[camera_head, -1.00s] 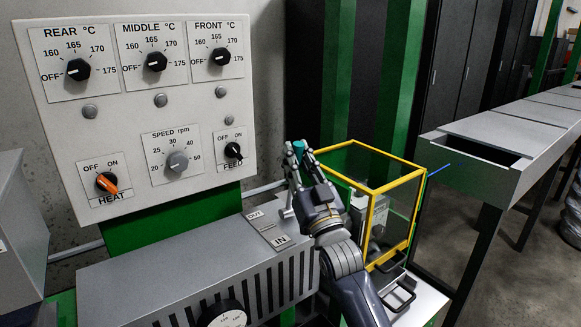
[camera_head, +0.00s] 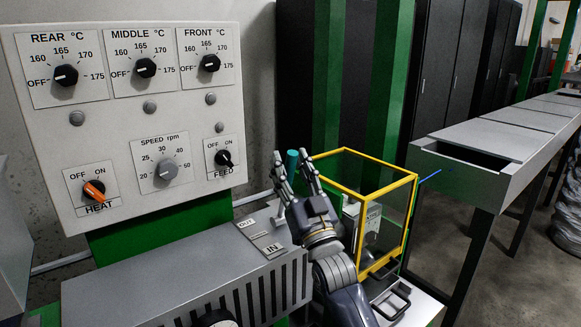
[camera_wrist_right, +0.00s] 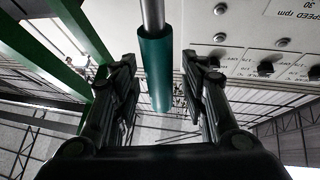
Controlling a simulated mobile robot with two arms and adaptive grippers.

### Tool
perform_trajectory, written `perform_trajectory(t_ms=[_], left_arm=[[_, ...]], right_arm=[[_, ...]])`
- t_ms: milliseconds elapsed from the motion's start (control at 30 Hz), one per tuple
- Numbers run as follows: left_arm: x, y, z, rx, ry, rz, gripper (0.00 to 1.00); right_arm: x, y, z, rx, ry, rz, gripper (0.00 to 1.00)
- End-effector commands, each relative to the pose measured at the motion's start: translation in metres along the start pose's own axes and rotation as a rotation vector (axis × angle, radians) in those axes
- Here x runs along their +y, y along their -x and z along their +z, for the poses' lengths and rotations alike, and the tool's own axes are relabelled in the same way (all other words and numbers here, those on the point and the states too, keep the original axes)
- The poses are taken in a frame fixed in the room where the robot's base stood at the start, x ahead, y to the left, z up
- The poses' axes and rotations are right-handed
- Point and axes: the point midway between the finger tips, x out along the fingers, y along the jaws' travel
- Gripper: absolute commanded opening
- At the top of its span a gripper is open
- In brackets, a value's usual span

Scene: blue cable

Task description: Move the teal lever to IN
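The teal lever (camera_head: 292,158) shows as a teal cylindrical grip between the fingertips of my right gripper (camera_head: 291,167) in the head view. Its lower part is hidden behind the gripper. In the right wrist view the teal grip (camera_wrist_right: 156,75) sits on a metal rod and hangs between the two spread fingers, with a gap on each side. My right gripper is open there (camera_wrist_right: 160,75). The OUT label (camera_head: 247,223) and the IN label (camera_head: 272,249) are on the machine's top, left of the gripper. My left gripper is not in view.
A control panel (camera_head: 110,210) with dials and switches stands at left. A yellow-framed guard box (camera_head: 380,188) is close right of the gripper. A grey vented cover (camera_head: 170,285) lies in front. A blue cable (camera_head: 430,174) runs toward a long metal trough (camera_head: 470,165) at right.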

Motion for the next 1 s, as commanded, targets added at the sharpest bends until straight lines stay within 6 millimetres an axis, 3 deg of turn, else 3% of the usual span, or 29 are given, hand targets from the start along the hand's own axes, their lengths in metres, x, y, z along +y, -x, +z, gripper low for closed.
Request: perform_trajectory(t_ms=[267,700,1000], left_arm=[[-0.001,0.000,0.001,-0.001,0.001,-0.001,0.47],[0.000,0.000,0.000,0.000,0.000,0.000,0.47],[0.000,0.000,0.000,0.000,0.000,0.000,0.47]], right_arm=[[0.000,0.010,0.000,0.000,0.000,0.000,0.41],[0.001,0.089,0.001,-0.003,0.001,0.000,0.41],[0.000,0.118,0.001,-0.001,0.001,0.000,0.41]])
